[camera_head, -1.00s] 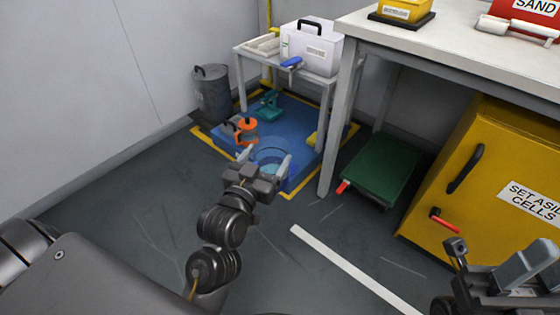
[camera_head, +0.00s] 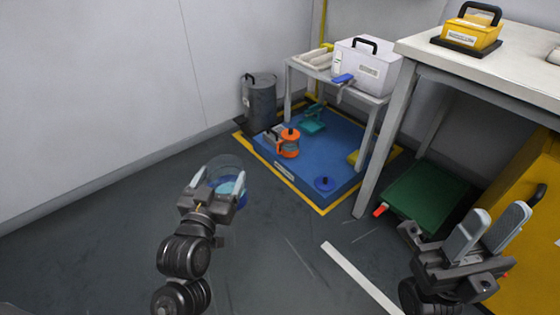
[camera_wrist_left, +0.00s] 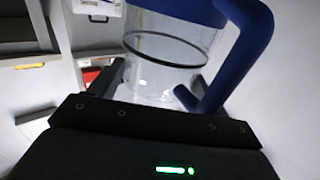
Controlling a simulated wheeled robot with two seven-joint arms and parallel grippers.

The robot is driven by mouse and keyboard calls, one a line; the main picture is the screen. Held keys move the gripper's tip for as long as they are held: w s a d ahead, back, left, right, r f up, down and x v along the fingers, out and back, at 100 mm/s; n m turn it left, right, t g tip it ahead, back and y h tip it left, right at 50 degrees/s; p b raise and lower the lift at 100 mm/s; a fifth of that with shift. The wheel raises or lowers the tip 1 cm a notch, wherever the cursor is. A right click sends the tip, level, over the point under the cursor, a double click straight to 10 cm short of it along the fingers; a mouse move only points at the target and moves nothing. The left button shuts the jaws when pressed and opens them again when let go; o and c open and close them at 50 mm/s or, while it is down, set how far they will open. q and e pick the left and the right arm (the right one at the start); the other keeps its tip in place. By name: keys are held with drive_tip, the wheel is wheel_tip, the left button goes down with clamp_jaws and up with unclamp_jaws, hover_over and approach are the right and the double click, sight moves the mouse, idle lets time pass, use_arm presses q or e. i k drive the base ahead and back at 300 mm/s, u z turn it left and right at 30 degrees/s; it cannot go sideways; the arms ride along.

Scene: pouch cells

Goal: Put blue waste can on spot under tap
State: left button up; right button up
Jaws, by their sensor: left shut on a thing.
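The blue waste can (camera_head: 229,187), a clear vessel with blue parts, is between the fingers of my left gripper (camera_head: 219,178), which is shut on it. It is held over the grey floor, left of the blue platform (camera_head: 285,171). In the left wrist view the can (camera_wrist_left: 170,68) shows a clear wall, a dark ring, a blue band and a thick blue handle. My fingers hide part of it. My right gripper (camera_head: 499,212) is open and empty at the lower right. I cannot make out a tap or the spot under it for certain.
An orange can (camera_head: 289,143), a blue knobbed disc (camera_head: 325,184) and a teal item (camera_head: 313,120) are on the platform. A grey bin (camera_head: 259,102) stands behind. A small table (camera_head: 345,88) and a larger bench (camera_head: 430,58) are to the right. Floor at left is clear.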

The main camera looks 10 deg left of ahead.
sight(323, 163)
drive_tip(key=u, duration=1.55)
drive_tip(key=i, duration=1.25)
drive_tip(key=z, duration=3.5)
